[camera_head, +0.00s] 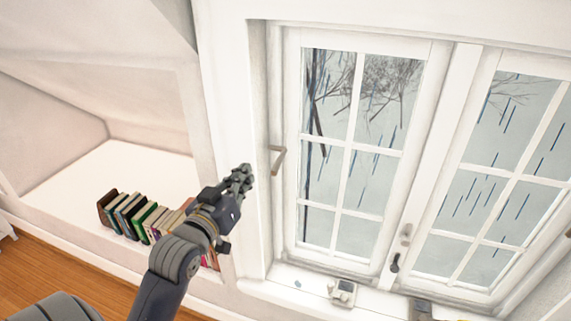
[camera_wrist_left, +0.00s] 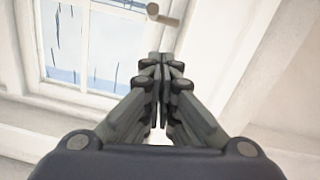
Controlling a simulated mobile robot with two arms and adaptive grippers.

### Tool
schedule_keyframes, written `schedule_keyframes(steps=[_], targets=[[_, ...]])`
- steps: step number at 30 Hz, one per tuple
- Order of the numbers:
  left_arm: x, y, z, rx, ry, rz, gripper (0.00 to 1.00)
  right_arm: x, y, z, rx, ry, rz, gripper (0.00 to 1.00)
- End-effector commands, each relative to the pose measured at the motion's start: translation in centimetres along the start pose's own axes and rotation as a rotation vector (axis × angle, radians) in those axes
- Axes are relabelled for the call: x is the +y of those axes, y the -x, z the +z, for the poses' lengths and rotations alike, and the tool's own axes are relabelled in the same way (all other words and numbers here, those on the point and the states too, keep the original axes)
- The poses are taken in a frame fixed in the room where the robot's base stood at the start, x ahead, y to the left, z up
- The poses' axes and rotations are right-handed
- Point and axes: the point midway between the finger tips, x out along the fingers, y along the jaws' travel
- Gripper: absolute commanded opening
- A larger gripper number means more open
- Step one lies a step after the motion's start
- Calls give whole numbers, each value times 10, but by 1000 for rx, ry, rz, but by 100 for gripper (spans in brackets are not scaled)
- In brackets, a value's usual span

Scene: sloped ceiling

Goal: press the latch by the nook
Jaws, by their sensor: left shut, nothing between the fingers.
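The latch by the nook (camera_head: 278,160) is a small brownish-grey lever on the white frame at the left side of the left window. In the left wrist view the latch (camera_wrist_left: 164,15) shows near the top edge, beyond my fingertips. My left gripper (camera_head: 243,172) is shut and empty, just left of the latch and a little below it in the head view, apart from it. In the left wrist view the fingertips (camera_wrist_left: 161,58) are together, pointing toward the latch with a gap between. My right gripper is not in view.
The nook (camera_head: 125,165) lies to the left, with a row of several books (camera_head: 140,218) on its ledge. A dark handle (camera_head: 394,262) sits low on the middle window post. A small pale device (camera_head: 343,292) stands on the sill.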

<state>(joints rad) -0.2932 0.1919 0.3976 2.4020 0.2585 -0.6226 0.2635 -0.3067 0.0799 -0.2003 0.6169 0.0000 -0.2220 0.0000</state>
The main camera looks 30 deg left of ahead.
Motion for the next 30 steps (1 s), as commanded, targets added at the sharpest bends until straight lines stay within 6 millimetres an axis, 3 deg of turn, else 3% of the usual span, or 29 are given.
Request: schedule_keyframes(steps=[4,17,23,30], targets=[[5,8,-21,33,-1,8,0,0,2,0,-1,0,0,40],[6,5,-24,37,-1,9,0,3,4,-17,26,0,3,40],[7,-21,-28,38,0,10,0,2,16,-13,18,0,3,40],[8,-70,-30,37,-1,10,0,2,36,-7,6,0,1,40]])
